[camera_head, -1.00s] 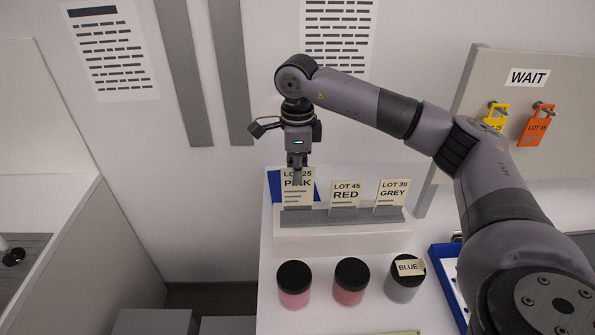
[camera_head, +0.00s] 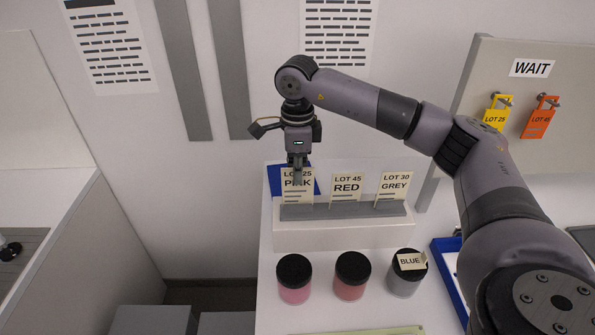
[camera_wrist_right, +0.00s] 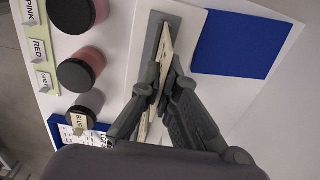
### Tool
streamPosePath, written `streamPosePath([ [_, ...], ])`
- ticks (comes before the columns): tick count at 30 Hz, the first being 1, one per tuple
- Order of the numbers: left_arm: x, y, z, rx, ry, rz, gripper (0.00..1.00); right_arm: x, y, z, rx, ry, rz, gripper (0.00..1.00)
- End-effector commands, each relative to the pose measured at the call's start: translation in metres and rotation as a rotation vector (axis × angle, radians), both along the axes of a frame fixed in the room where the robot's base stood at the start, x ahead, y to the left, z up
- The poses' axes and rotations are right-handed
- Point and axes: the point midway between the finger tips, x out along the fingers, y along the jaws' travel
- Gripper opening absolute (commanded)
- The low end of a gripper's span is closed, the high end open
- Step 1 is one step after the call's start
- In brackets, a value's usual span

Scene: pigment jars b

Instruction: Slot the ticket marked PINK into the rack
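The PINK ticket (camera_head: 297,187), a cream card also marked LOT 25, is upright at the left end of the grey rack (camera_head: 345,212). My right gripper (camera_head: 297,166) points down and is shut on its upper part. In the right wrist view the gripper (camera_wrist_right: 163,85) has its fingers on both sides of cream card (camera_wrist_right: 167,45), over the grey rack (camera_wrist_right: 152,42). Whether the ticket's lower edge is inside the slot I cannot tell. The RED ticket (camera_head: 346,185) and the GREY ticket (camera_head: 394,186) stand in the rack to the right. My left gripper is not in view.
The rack is on a white block (camera_head: 340,237) with a blue panel (camera_wrist_right: 240,43) behind. Jars with pink (camera_head: 294,292), red (camera_head: 350,290) and grey (camera_head: 403,288) contents stand in front; a BLUE card (camera_head: 410,262) is on the grey one. A WAIT board (camera_head: 480,80) holds yellow and orange tags.

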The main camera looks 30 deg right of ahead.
Motion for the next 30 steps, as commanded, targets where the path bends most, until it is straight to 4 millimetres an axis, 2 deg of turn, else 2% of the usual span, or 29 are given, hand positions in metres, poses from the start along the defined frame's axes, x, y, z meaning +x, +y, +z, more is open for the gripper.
streamPosePath([
  [18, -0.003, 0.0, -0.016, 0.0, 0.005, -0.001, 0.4, 0.0, 0.0, -0.02, 0.0, 0.0, 0.001, 0.0],
  [27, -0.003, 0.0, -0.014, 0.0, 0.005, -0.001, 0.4, 0.0, 0.0, -0.018, 0.0, 0.0, 0.0, 0.0],
  [30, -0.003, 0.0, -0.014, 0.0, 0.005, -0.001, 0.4, 0.0, 0.0, -0.018, 0.0, 0.0, 0.0, 0.08],
])
